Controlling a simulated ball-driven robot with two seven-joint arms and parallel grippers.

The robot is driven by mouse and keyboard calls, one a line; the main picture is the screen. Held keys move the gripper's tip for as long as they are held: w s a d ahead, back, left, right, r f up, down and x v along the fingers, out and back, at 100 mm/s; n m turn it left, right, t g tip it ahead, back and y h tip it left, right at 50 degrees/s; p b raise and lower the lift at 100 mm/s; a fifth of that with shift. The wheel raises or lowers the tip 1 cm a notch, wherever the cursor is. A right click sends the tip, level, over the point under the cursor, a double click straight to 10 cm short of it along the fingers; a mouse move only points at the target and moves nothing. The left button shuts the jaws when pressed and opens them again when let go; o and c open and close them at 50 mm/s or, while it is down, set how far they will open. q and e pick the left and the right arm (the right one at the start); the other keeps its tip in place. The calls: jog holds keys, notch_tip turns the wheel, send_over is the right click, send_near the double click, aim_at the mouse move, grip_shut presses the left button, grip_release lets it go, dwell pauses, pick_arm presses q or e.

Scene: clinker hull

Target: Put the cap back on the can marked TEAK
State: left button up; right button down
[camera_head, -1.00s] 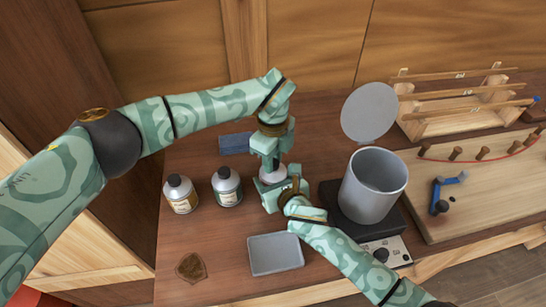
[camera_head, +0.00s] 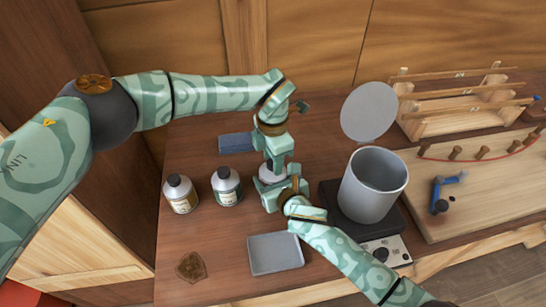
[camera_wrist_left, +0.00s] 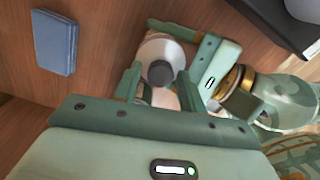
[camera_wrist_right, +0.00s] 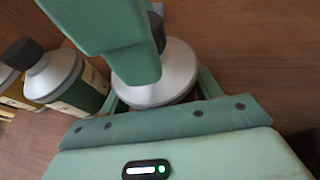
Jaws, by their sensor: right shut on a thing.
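A pale grey can (camera_head: 267,174) stands on the bench with my right gripper (camera_head: 283,188) shut around its body. The can's shoulder shows in the left wrist view (camera_wrist_left: 172,50) and in the right wrist view (camera_wrist_right: 178,75). Its label is hidden, so I cannot read its name. A dark cap (camera_wrist_left: 160,73) is at the top of the can, and I cannot tell whether it is fully seated. My left gripper (camera_head: 272,163) is just above the can. Its fingers (camera_wrist_left: 157,82) stand apart on either side of the cap, with gaps showing.
Two capped cans, one with a cream label (camera_head: 181,195) and one with a green label (camera_head: 226,187), stand to the left. A blue block (camera_head: 236,143) lies behind, a grey tray (camera_head: 275,254) in front. A large pot (camera_head: 372,186) stands right, near my right forearm.

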pick_arm(q)
jog(key=shift+o, duration=0.6)
jog(key=shift+r, duration=0.1)
notch_tip(320, 180, up, 12)
pick_arm(e)
jog(key=shift+c, duration=1.2)
grip_release()
jog(key=shift+s, duration=0.1)
jog(key=shift+s+d+r, duration=0.15)
jog(key=shift+s+r, duration=0.05)
jog(key=shift+r, duration=0.05)
pick_arm(q)
notch_tip(320, 180, up, 6)
jog(key=p, duration=0.5)
jog(key=shift+s, duration=0.15)
pick_arm(e)
jog(key=v, duration=1.5)
jog(key=shift+s+d, duration=0.15)
jog(key=shift+s, duration=0.15)
